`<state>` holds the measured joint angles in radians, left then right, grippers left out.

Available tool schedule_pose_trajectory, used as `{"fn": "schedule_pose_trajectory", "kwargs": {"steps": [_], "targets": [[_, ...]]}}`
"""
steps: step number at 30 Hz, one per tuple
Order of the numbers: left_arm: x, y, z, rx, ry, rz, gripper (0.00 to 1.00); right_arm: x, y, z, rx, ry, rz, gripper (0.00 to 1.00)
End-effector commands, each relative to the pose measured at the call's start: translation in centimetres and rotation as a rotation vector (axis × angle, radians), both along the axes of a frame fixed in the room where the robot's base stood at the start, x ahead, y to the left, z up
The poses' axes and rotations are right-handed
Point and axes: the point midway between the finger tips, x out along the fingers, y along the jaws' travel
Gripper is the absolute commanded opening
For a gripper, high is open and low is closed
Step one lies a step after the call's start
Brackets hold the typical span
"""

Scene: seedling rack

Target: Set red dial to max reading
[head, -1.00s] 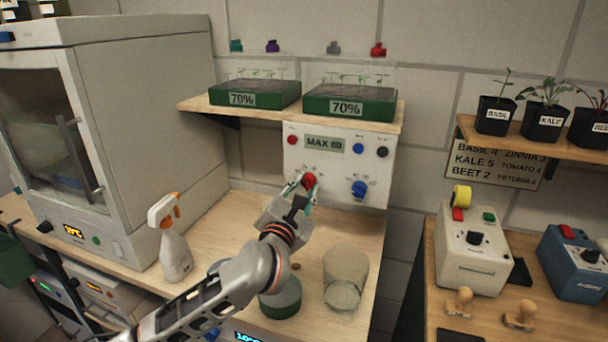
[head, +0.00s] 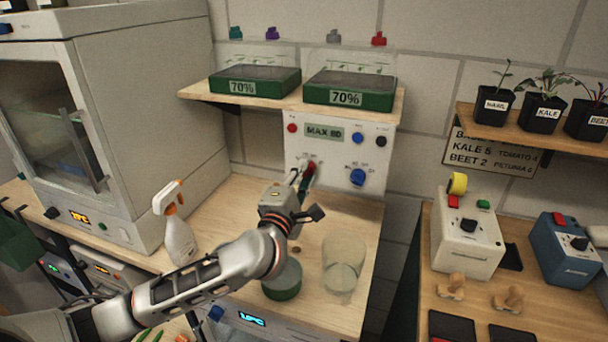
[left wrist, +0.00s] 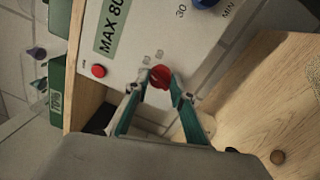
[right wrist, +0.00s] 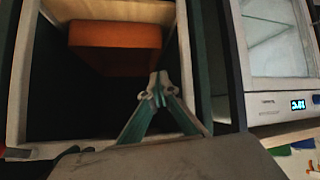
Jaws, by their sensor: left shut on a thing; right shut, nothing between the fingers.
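The red dial (head: 310,168) is on the white control panel (head: 340,196), below a label reading MAX 80 (head: 324,132). My left gripper (head: 304,177) reaches it from the front. In the left wrist view, the left gripper (left wrist: 160,86) has one fingertip on each side of the red dial (left wrist: 160,74) and is shut on it. The fingers partly hide the dial and its scale, so I cannot read its setting. My right gripper (right wrist: 158,84) is shut and empty; it shows only in its own wrist view.
A blue dial (head: 358,177), a red button (head: 292,128) and other small knobs share the panel. A spray bottle (head: 178,238), a green-based pot (head: 283,280) and a clear jar (head: 343,262) stand on the bench. Seedling trays (head: 350,98) sit above. An orange block (right wrist: 115,35) lies near the right gripper.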

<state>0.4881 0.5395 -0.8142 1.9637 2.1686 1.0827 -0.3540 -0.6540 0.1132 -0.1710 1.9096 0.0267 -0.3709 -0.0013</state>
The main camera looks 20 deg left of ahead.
Motion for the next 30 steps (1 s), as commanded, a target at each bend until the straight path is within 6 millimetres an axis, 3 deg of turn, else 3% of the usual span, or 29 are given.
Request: {"fn": "schedule_pose_trajectory", "kwargs": {"steps": [14,15,16,30], "targets": [[-0.03,-0.03,-0.16,0.011,0.003,0.0,0.02,-0.08,-0.08,-0.03,-0.006,0.0,0.008,0.0],[-0.02,-0.03,-0.17,0.011,0.003,0.0,0.31,-0.08,-0.15,-0.05,-0.007,0.0,0.009,0.0],[-0.02,-0.03,-0.16,0.011,0.003,0.0,0.39,-0.09,-0.19,-0.04,-0.008,0.0,0.009,0.0],[-0.8,-0.03,-0.13,0.01,0.001,-0.002,0.4,-0.21,-0.16,-0.17,-0.004,0.004,0.003,0.0]]}}
